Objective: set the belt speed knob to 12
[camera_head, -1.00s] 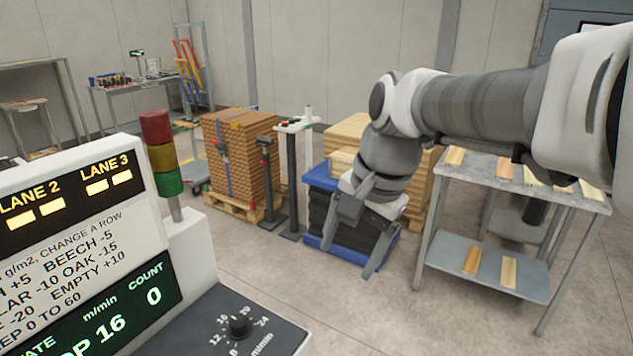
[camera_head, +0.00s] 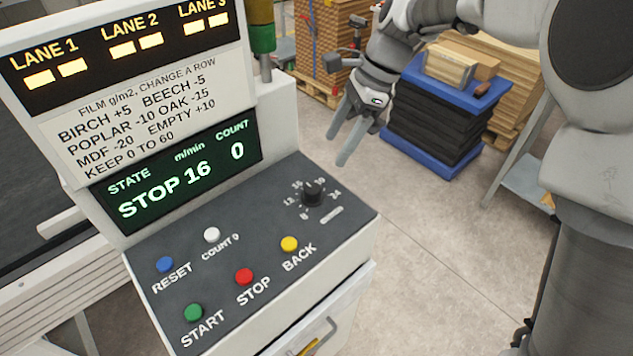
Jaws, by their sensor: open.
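The belt speed knob (camera_head: 312,193) is a black dial on the right of the dark sloped control panel, with a printed scale around it. Its pointer is too small to read surely. The display (camera_head: 178,172) shows STOP, 16 m/min and COUNT 0. My gripper (camera_head: 344,142) hangs above and behind the knob, apart from it, beyond the panel's far right edge. Its two fingers are spread, point down and hold nothing.
Buttons sit on the panel near the knob: yellow BACK (camera_head: 289,244), red STOP (camera_head: 244,277), green START (camera_head: 193,312), blue RESET (camera_head: 165,264) and white COUNT 0 (camera_head: 212,235). A blue pallet stack (camera_head: 435,125) stands behind my gripper. Floor right of the panel is clear.

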